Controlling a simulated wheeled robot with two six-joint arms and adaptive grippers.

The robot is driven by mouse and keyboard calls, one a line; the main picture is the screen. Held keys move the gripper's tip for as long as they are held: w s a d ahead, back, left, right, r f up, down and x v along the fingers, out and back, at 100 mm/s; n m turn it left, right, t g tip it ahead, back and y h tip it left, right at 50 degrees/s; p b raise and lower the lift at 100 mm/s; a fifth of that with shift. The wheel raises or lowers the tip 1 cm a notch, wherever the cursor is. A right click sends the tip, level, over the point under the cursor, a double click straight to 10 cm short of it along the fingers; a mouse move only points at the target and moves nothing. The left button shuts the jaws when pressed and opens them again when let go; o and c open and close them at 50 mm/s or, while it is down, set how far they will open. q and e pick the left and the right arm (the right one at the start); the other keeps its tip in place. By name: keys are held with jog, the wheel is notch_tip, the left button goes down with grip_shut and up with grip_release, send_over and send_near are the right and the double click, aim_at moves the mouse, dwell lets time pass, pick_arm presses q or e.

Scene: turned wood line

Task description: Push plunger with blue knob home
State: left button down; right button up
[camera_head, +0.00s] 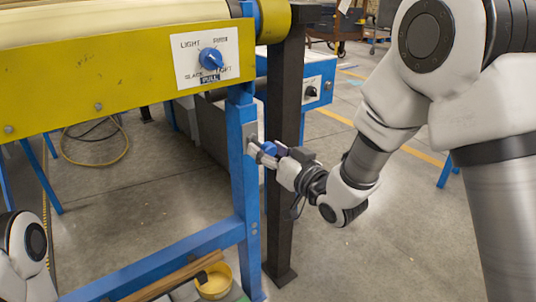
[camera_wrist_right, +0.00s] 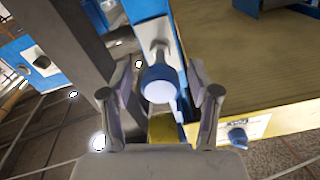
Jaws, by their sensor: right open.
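The plunger's blue knob (camera_head: 270,148) sticks out from a small grey plate (camera_head: 251,146) on the blue upright leg. In the right wrist view the round blue knob (camera_wrist_right: 158,84) is in the middle, with a short grey stem (camera_wrist_right: 157,52) between it and the plate. My right gripper (camera_head: 273,158) is open at the plunger. In the wrist view its two fingers stand on either side of the knob, with a visible gap to each. Whether anything touches the knob cannot be told. My left arm shows at the lower left; its gripper is out of view.
A blue dial (camera_head: 210,58) on a white label sits on the yellow beam (camera_head: 100,85), above the plunger. A dark post (camera_head: 287,130) stands close behind the gripper. A yellow bucket (camera_head: 214,282) and a wood strip (camera_head: 165,283) are low down. Floor between the legs is open.

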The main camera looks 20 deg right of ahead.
aim_at(259, 144)
grip_shut()
jog(key=shift+w+a+r, duration=0.1)
jog(key=shift+w+r, duration=0.05)
jog(key=shift+w, duration=0.15)
jog(key=p+x, duration=0.1)
jog(key=x, duration=0.1)
jog(key=shift+w+a, duration=0.1)
jog(key=shift+w, duration=0.2)
jog(key=shift+c, duration=1.9)
grip_release()
jog(key=o, duration=0.4)
jog(key=shift+w, duration=0.15)
